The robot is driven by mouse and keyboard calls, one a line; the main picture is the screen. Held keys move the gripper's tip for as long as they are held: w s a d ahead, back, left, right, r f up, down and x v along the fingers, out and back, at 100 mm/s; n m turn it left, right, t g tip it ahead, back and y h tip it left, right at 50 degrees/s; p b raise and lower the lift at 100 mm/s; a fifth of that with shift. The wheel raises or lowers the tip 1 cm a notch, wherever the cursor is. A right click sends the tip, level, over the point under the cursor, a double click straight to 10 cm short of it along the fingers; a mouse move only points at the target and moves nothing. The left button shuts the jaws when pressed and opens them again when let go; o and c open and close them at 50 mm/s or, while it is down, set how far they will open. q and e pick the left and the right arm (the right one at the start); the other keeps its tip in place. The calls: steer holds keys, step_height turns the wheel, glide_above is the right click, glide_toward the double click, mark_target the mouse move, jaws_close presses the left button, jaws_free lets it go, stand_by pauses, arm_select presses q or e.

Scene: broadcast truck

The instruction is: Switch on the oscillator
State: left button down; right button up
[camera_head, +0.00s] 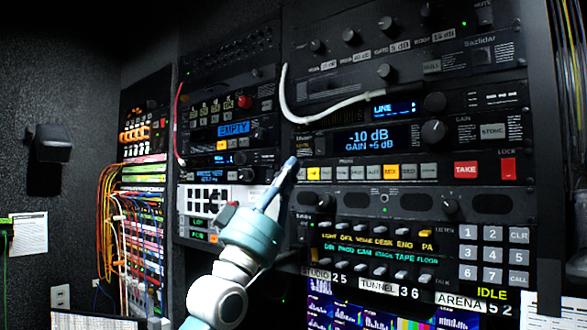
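No label reading oscillator is legible, so I cannot tell which unit it is. In the head view, a rack unit with a blue display (372,139) reading "-10 dB GAIN +5 dB" stands at the centre right. It has a large knob (434,132) and a row of small buttons (357,172), some lit yellow. My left gripper (288,168) reaches up from below, its narrow fingers close together with nothing seen between them. Its tips appear just left of the button row and hide part of the panel. I cannot tell whether they touch it. My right gripper is not in view.
A white cable (326,117) loops across the panel above the display. Red TAKE (466,169) and LOCK (508,168) buttons sit at right. A keypad (491,254) and talk panel lie below. Coloured patch cables (112,220) hang at left.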

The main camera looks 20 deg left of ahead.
arm_select(q)
steer(key=b+v, duration=0.1)
steer(key=v, duration=0.2)
steer(key=b+v, duration=0.1)
steer(key=v, duration=0.1)
steer(key=shift+w+f+b, duration=0.2)
steer(key=shift+f+b, duration=0.1)
steer(key=shift+f, duration=0.2)
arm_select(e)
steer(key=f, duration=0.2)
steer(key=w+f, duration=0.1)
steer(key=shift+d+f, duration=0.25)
arm_select(q)
steer(key=shift+s, duration=0.1)
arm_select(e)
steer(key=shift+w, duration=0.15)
